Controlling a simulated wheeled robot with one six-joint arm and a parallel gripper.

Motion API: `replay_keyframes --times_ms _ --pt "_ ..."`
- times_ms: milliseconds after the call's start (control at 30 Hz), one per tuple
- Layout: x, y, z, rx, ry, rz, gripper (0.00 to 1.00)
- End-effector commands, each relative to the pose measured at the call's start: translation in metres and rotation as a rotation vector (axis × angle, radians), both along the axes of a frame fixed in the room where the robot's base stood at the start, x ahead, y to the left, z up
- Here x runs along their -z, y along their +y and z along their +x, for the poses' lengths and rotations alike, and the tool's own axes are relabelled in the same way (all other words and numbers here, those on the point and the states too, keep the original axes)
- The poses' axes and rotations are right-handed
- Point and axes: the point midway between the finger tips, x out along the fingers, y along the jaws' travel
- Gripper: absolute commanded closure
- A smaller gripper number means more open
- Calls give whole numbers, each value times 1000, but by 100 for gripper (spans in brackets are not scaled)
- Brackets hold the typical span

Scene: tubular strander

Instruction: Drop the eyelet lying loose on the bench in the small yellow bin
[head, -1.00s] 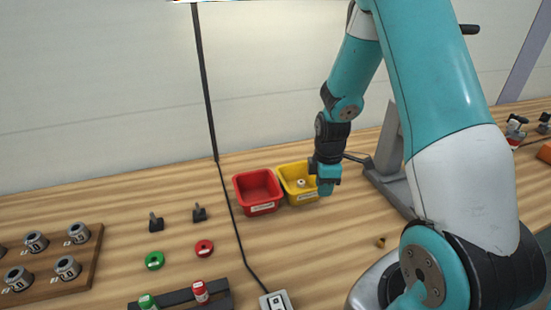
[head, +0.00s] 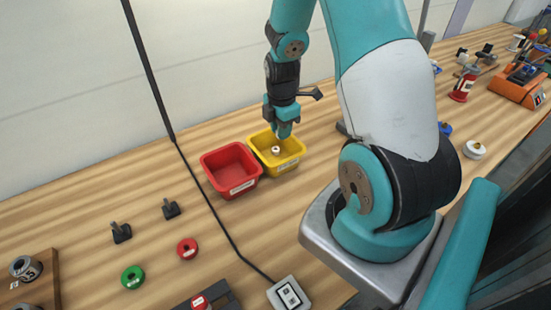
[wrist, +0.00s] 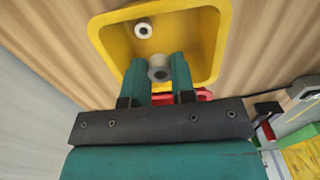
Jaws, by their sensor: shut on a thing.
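The small yellow bin (head: 267,170) stands on the bench against the right side of a red bin. In the wrist view the yellow bin (wrist: 212,50) lies open beneath my gripper. My gripper (head: 284,132) is over the bin, toward its far right side, fingers pointing down. In the wrist view my gripper (wrist: 160,66) is shut on a grey, round eyelet (wrist: 158,70) with a hole, between the fingertips. Another pale ring-shaped eyelet (wrist: 143,30) lies inside the bin, apart from the fingers. That pale eyelet also shows in the head view (head: 275,150).
The red bin (head: 222,184) touches the yellow bin's left side. A black cable runs down the wall and over the bench to a switch box (head: 289,295). Black clips, a red ring (head: 187,248) and a green ring (head: 132,277) lie to the left.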

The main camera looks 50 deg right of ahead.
Motion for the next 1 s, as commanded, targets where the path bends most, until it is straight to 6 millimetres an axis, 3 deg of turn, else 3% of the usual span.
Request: replay_keyframes --times_ms 33,133,467,500,600,867,1000 --pt "12 0 0 1 0 0 98" --pt "20 -1 0 2 0 0 98" --pt "21 -2 -1 4 0 0 98" --pt "21 -2 -1 4 0 0 67" --pt "21 -2 -1 4 0 0 46" --pt "20 -2 -1 4 0 0 46" --pt "11 -2 0 4 -2 -1 46"
